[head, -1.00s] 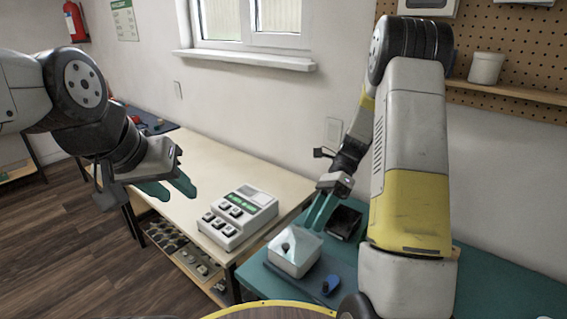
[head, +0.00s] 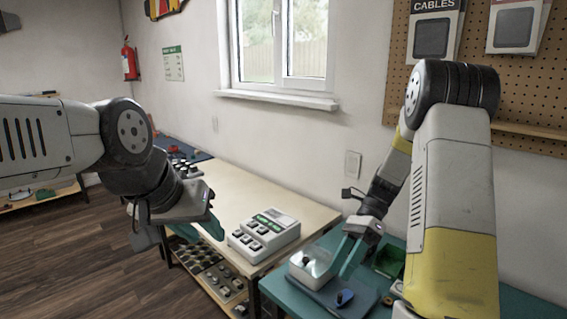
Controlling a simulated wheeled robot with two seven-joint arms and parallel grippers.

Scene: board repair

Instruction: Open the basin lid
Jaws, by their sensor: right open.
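The basin (head: 312,270) is a small white box on the teal bench at the lower middle of the head view. A dark knob-like spot (head: 306,261) shows on its top; I cannot tell for sure whether the lid is shut. My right gripper (head: 348,256), with teal fingers, is open and points down just right of the basin. It seems empty, and I cannot tell whether it touches the basin. My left gripper (head: 198,230) hangs left of the pale table, with its teal fingers apart and nothing between them, far from the basin.
A blue item (head: 344,297) lies on a dark mat in front of the basin. A green-lined dark container (head: 388,259) stands to the right, partly behind my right arm. A white keypad device (head: 264,233) sits on the pale table (head: 235,190), which is otherwise mostly clear.

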